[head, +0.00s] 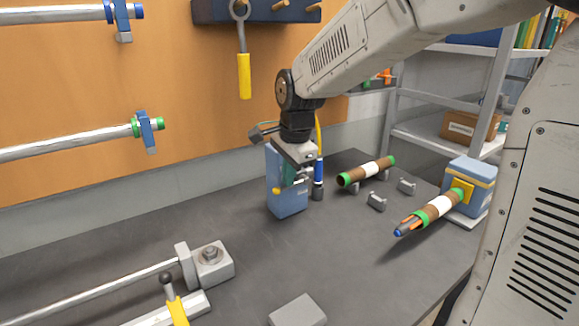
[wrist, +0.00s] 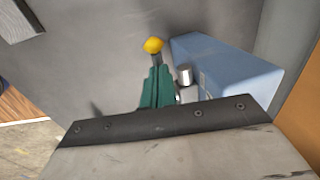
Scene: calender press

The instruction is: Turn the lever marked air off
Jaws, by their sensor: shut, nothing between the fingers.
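A blue box (head: 287,205) stands on the grey bench under my wrist, and it also shows at the right in the wrist view (wrist: 228,68). A small yellow knob (head: 277,190) shows at the box's front. In the wrist view the yellow knob (wrist: 153,45) sits on a short dark stem just beyond my fingertips. My gripper (wrist: 157,72) has teal fingers that are closed together and empty, beside the box. I cannot tell whether they touch the knob or its stem. A silver stub (wrist: 184,75) sticks out of the box. No "air" marking is readable.
Another yellow lever (head: 176,308) with a black knob stands at the front left. Banded rolls (head: 366,172) lie further right.

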